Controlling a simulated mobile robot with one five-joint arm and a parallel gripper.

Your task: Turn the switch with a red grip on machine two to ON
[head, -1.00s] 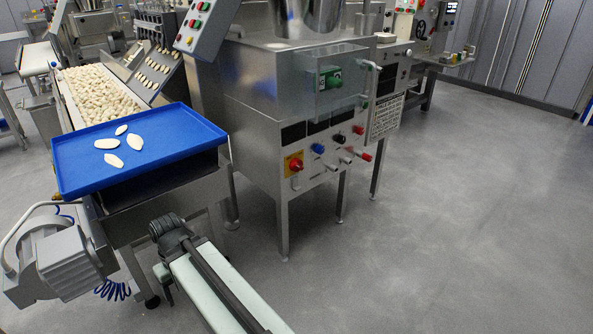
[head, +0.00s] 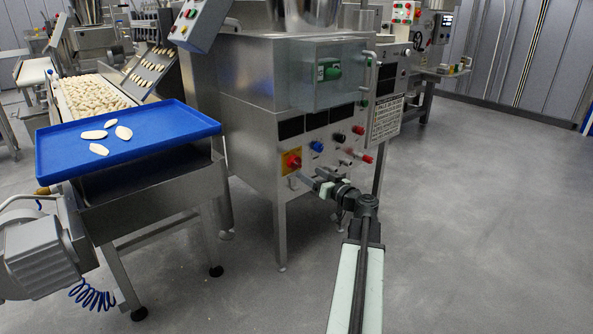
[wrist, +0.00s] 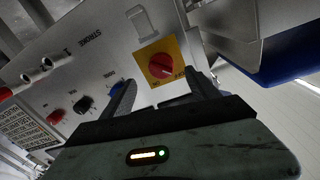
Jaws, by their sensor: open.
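A red switch grip (head: 292,161) sits on a yellow plate at the left of the machine's front panel. In the wrist view the red grip (wrist: 161,66) is round, seen from above the fingers, with small lettering on the yellow plate (wrist: 150,52) around it. The grip's exact setting is too small to read.
Blue (head: 316,146) and black (head: 340,138) knobs and several levers, one with a red end (head: 366,158), lie to the right on the same panel. A blue tray (head: 130,150) with pasta pieces stands at left. Floor at right is clear.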

